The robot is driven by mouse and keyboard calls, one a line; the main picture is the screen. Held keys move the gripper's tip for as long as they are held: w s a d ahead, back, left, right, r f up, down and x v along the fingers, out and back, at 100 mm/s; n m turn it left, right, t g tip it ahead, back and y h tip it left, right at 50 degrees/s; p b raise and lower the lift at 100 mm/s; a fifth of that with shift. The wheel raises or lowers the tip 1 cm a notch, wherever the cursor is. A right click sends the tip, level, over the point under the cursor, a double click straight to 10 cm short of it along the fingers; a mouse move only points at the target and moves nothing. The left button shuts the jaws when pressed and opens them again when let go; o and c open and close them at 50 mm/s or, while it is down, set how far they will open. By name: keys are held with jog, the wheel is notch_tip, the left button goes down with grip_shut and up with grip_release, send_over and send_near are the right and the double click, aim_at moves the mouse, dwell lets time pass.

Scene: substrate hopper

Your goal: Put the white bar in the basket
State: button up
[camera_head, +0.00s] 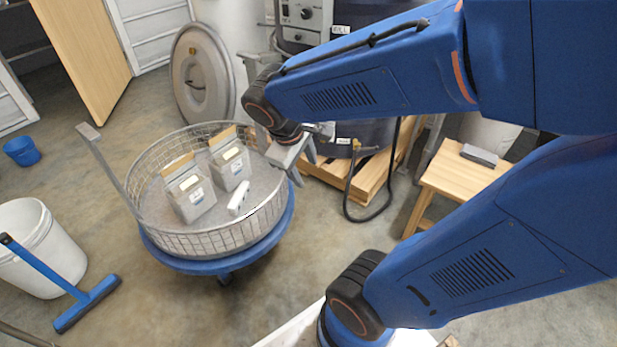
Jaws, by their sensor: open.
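The round wire basket (205,243) stands on a blue wheeled base left of the picture's middle. A small white bar (238,198) shows inside the basket, at its right part, beside two grey packs with tan tops. It lies slanted; whether it rests flat on the basket floor is hard to tell. My gripper (303,168) is open at the basket's right rim, above and to the right of the white bar and apart from it. Nothing shows between its fingers.
The front pack (190,197) and rear pack (230,164) stand in the basket. A wooden stool (460,177) with a grey block is at right. A white bucket (40,250), blue squeegee (88,303) and blue pot (22,151) are at left. A black hose (352,190) hangs behind my gripper.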

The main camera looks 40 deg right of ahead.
jog(key=s+a+r+m+t+y, duration=0.3)
jog(key=s+a+r+m, duration=0.1)
jog(key=s, duration=0.3)
jog(key=shift+s+r+m+y, duration=0.35)
jog(key=shift+r+m+y, duration=0.05)
jog(key=shift+r, duration=0.1)
dwell(1.0)
